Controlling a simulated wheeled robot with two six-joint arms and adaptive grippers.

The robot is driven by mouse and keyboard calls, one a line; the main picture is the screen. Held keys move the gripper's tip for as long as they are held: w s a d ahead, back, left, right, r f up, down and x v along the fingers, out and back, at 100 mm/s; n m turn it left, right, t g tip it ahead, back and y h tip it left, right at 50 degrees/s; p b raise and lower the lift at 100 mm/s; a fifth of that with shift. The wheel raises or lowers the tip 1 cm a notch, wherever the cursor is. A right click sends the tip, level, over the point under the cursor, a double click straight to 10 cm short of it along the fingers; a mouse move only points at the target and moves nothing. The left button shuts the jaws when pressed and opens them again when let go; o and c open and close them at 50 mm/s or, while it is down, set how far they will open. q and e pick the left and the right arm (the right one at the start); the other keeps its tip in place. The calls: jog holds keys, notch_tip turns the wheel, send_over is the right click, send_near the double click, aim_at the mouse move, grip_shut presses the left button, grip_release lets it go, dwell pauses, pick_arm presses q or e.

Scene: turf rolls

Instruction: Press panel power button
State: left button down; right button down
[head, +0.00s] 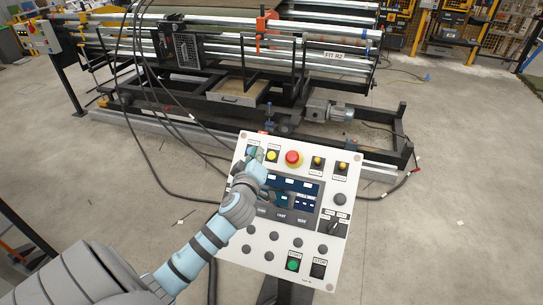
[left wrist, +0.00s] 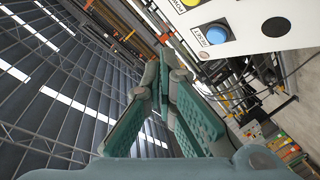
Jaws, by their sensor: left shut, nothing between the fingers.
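The white control panel (head: 262,225) stands tilted in the middle of the head view. Its top row has a yellow button (head: 272,156), a red emergency stop (head: 292,158) and two darker knobs with yellow. A green button (head: 293,265) labelled START and a black STOP button (head: 318,269) sit at the bottom. My left gripper (head: 254,154) is shut and empty over the panel's upper left corner. In the left wrist view, its closed fingertips (left wrist: 165,52) are beside a blue button (left wrist: 217,33), apparently not touching it. My right gripper is out of view.
A dark roller machine (head: 245,85) with silver bars and a motor (head: 330,111) stands behind the panel. Black cables hang and lie on the concrete floor at the left. The floor (head: 465,190) right of the panel is mostly clear.

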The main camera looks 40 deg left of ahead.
aim_at(272, 156)
pick_arm(q)
jog(key=shift+w+a+r+n+t, duration=0.1)
jog(key=shift+w+r+n+t, duration=0.1)
jog(key=shift+r, duration=0.25)
jog(key=shift+w+a+r+n+t, duration=0.1)
jog(key=shift+w+r+n, duration=0.1)
jog(key=shift+r, duration=0.25)
jog(key=w+f+b, duration=0.1)
jog(key=f+b, duration=0.1)
jog(key=w+a+f+b, duration=0.1)
jog(key=w+f+b, duration=0.2)
jog(key=f+b, duration=0.1)
jog(key=shift+w+a+f, duration=0.25)
jog(key=shift+w, duration=0.05)
jog(key=shift+w+a+f+b, duration=0.1)
jog(key=shift+w+f+b, duration=0.25)
jog(key=shift+b, duration=0.25)
jog(key=shift+r, duration=0.1)
